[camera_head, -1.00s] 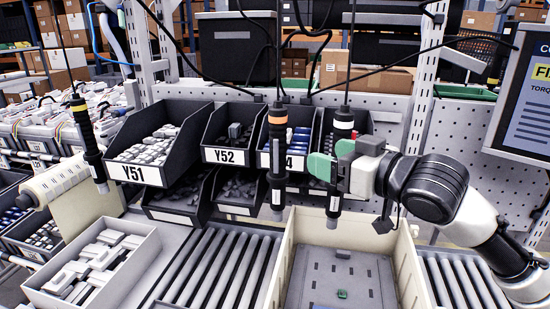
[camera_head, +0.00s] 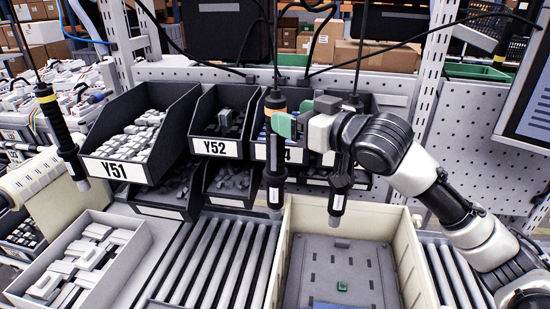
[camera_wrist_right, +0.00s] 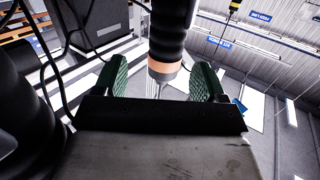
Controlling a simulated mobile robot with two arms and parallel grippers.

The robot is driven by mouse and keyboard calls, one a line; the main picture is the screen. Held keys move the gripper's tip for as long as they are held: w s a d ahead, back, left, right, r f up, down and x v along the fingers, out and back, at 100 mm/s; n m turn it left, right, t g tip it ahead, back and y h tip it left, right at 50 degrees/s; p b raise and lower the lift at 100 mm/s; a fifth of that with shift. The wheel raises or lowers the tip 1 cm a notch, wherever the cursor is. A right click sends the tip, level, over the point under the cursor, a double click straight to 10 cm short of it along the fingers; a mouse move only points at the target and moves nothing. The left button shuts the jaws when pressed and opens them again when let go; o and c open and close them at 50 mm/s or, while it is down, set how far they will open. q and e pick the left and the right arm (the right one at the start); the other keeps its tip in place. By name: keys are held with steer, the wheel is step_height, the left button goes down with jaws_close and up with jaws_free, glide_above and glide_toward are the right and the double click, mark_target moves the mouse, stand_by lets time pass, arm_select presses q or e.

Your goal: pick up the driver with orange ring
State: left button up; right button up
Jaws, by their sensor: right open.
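The driver with the orange ring (camera_head: 275,158) hangs upright from its cable in front of the small-parts bins. Its orange ring shows near the top, and also in the right wrist view (camera_wrist_right: 164,69). My right gripper (camera_head: 292,117) is open, with its green fingertips beside the driver just below the ring in the head view. In the right wrist view the driver is between the two green fingers (camera_wrist_right: 160,83), with a gap on each side. Whether it is deep between them is hard to tell. My left gripper is not in view.
Another driver (camera_head: 339,191) hangs partly behind my right arm, and a yellow-ringed driver (camera_head: 62,140) hangs at the left. Dark bins (camera_head: 118,169) stand behind.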

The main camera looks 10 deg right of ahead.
mark_target(284, 111)
steer(key=x, duration=0.1)
steer(key=p+x, duration=0.1)
steer(key=x, duration=0.1)
steer(key=p+x, duration=0.1)
steer(key=shift+a+r, duration=0.35)
steer(key=shift+a, duration=0.05)
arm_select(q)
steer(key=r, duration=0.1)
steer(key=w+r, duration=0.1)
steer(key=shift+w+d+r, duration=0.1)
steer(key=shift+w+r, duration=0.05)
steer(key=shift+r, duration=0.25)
arm_select(e)
steer(key=shift+w+f, duration=0.1)
steer(key=c, duration=0.4)
jaws_close()
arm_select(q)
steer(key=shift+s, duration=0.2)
